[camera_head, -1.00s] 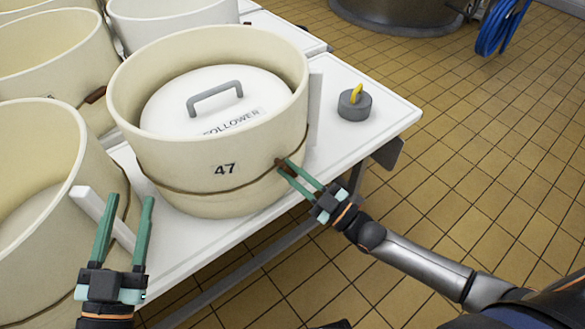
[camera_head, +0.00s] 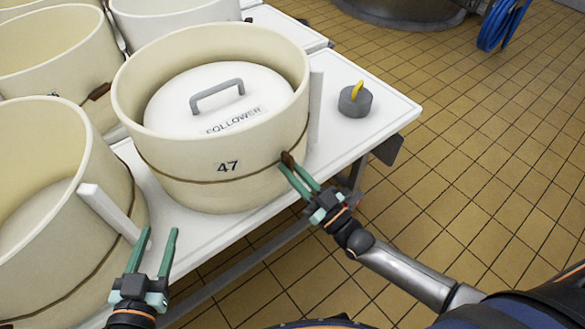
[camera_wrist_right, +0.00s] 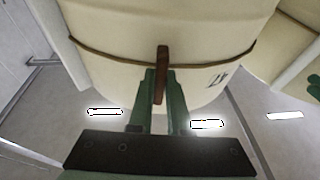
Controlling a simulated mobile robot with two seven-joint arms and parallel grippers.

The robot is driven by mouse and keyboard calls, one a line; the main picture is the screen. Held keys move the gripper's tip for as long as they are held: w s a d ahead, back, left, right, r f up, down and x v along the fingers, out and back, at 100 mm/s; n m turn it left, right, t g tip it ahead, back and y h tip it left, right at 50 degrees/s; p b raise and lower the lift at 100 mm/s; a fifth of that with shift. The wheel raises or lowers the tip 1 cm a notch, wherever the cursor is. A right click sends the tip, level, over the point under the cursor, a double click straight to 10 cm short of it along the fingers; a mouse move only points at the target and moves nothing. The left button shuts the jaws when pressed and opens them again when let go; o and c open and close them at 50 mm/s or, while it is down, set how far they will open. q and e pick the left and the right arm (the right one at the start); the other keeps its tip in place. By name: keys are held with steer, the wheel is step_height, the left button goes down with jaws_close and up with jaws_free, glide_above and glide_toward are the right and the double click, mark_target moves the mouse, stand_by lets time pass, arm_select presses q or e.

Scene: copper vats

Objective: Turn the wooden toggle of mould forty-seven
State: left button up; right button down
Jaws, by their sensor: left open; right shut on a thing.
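Mould 47 (camera_head: 218,185) is a cream round tub with a brown cord around it and a white follower lid (camera_head: 212,100) with a grey handle inside. Its wooden toggle (camera_head: 288,158) is a small brown bar on the cord at the tub's right side. In the right wrist view the toggle (camera_wrist_right: 162,58) stands upright across the cord. My right gripper (camera_head: 291,168) is shut on the toggle's lower part, which is partly hidden between the fingers. My left gripper (camera_head: 160,234) is open and empty, left of and nearer than the tub.
Mould 47 stands on a white table (camera_head: 385,112). Tiled floor lies open at right.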

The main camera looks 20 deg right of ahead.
steer(key=c, duration=0.9)
jaws_free()
steer(key=shift+o, duration=0.2)
steer(key=shift+s+d+f, duration=0.1)
steer(key=shift+s, duration=0.1)
arm_select(q)
steer(key=shift+s+f+n+g+y+p, duration=0.15)
steer(key=shift+s+f+g, duration=0.2)
steer(key=shift+f, duration=0.5)
steer(key=shift+s+f+n+g+y+p, duration=0.15)
steer(key=shift+s+f+g, duration=0.2)
steer(key=shift+f, duration=0.45)
steer(key=shift+s+f+g+p, duration=0.2)
steer(key=shift+f+g, duration=0.2)
steer(key=shift+f, duration=0.45)
arm_select(e)
steer(key=v, duration=1.2)
steer(key=shift+s, duration=0.1)
